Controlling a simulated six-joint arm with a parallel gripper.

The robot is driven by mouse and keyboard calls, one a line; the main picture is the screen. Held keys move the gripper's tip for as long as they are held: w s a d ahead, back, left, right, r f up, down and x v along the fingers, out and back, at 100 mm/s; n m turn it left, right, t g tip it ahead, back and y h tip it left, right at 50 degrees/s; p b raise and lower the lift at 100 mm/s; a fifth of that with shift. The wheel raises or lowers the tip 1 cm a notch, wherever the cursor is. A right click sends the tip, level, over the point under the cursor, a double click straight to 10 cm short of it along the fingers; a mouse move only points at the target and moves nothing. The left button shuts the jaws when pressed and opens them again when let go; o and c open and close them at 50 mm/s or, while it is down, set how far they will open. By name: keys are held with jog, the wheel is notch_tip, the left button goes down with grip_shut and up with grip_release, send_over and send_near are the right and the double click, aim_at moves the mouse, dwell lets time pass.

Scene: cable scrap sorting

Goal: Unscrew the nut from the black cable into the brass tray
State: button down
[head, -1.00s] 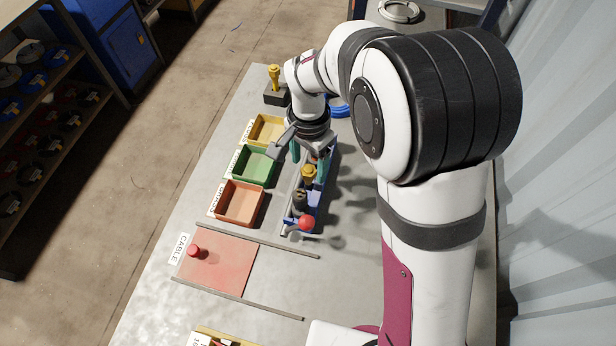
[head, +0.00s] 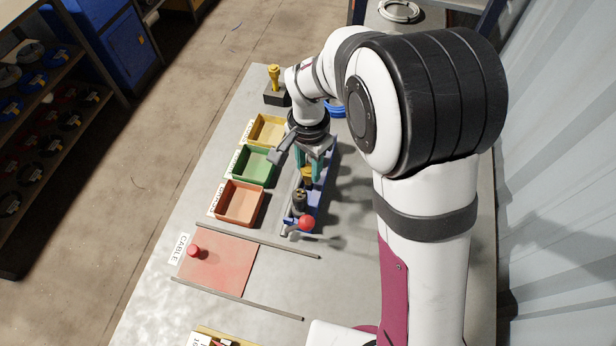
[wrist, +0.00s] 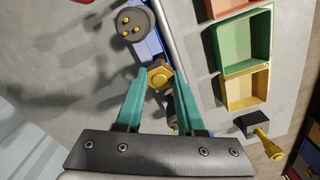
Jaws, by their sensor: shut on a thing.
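My gripper (head: 310,166) is shut on the brass-coloured nut (head: 307,172) over the blue fixture (head: 318,209). In the wrist view, the teal fingertips (wrist: 160,80) sit on either side of the hexagonal nut (wrist: 158,75). A dark round plug-like part (wrist: 132,24) with brass pins stands beside it on the fixture; it also shows upright in the head view (head: 299,203). I cannot clearly make out the black cable itself.
A green tray (head: 241,175) and an orange tray (head: 225,216) stand in line with the yellow one. A red-knobbed lever (head: 306,223) is at the fixture's near end. A red mat (head: 226,270) lies nearer. A yellow-handled tool (head: 274,78) stands in a dark block behind.

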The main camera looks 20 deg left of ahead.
jog(key=n, duration=2.4)
jog(key=shift+c, duration=2.2)
grip_release()
jog(key=shift+r, duration=0.1)
